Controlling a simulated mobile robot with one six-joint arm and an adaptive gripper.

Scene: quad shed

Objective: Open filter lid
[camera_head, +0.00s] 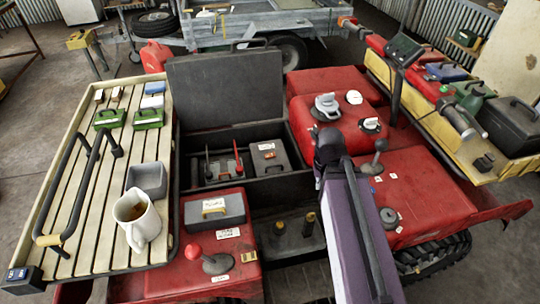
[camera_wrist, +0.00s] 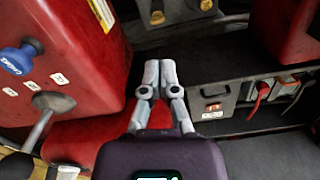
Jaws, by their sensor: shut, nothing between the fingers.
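My gripper (camera_wrist: 159,72) shows in the wrist view with its two grey fingers together and nothing between them. It points over a dark gap between red bodywork and a black open compartment and appears apart from everything around it. In the head view my purple arm hides it. No part is clearly marked as the filter lid. A large dark flat lid (camera_head: 225,88) stands raised behind an open black compartment (camera_head: 285,184). Several round grey-white caps, including a large one (camera_head: 326,106), sit on the red bodywork at right.
A slatted rack (camera_head: 95,190) at left carries a white mug (camera_head: 136,218), a grey tray and green boxes. A yellow-edged shelf (camera_head: 440,115) at right holds a black case and cans. In the wrist view, a grey lever (camera_wrist: 45,112) and blue knob (camera_wrist: 20,58) stick out at left.

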